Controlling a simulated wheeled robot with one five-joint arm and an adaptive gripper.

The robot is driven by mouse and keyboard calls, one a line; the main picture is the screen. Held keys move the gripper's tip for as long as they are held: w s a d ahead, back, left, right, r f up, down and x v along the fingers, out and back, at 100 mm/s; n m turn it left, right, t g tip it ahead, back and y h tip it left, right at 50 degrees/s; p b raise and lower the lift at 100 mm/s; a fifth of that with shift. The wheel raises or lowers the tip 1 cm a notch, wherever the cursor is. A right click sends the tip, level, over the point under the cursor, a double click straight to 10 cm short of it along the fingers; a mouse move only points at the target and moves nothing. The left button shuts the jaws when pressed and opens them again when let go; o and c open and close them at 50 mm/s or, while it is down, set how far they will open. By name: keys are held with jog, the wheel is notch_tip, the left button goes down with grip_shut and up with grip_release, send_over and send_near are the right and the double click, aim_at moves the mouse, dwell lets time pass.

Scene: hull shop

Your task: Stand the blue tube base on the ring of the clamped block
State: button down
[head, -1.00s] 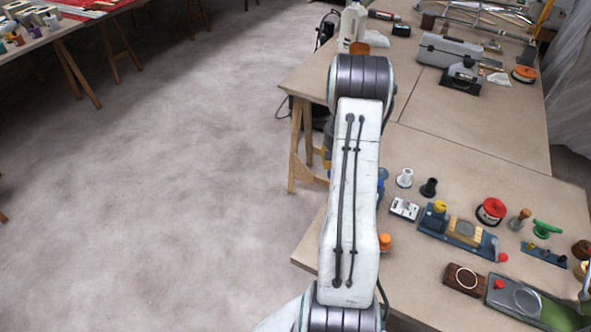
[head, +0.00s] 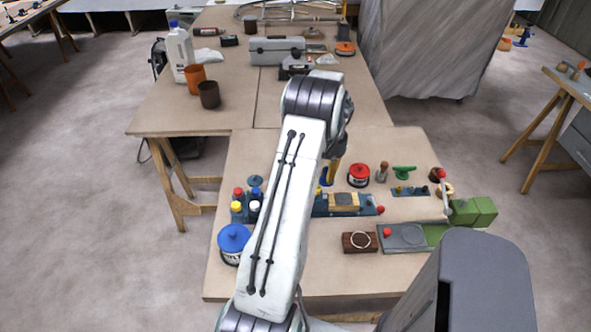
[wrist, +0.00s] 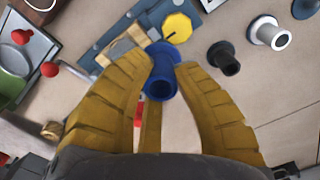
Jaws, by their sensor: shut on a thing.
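My gripper (wrist: 160,100) has yellow fingers shut on the blue tube base (wrist: 161,78). In the wrist view its open tube end faces the camera, and its wider flange is on the far side. In the head view the tube base (head: 325,177) shows only as a bit of blue beside a yellow finger (head: 334,170). A tan block (head: 343,201) sits in a blue clamp (head: 366,207) with a red knob. The block also shows in the wrist view (wrist: 118,50), partly behind a finger. Its ring is not clear now. The tube base appears above the clamp, near a yellow knob (wrist: 177,27).
A black tube base (wrist: 223,58) and a white one (wrist: 268,32) stand nearby. A blue-lidded jar (head: 234,240) stands at left, a red tin (head: 358,176) behind.

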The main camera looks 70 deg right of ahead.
jog(key=s+m, duration=0.1)
jog(key=s, duration=0.5)
jog(key=shift+d+f+b, duration=0.15)
jog(key=shift+f+b, duration=0.75)
jog(key=shift+f, duration=0.45)
jog(key=shift+d+f+b, duration=0.15)
jog(key=shift+f+b, duration=0.7)
jog(key=shift+f, duration=0.45)
jog(key=shift+f+b, duration=0.6)
jog(key=c, duration=1.4)
grip_release()
jog(key=shift+r, duration=0.1)
jog(key=shift+r+p, duration=3.65)
jog(key=shift+r, duration=1.8)
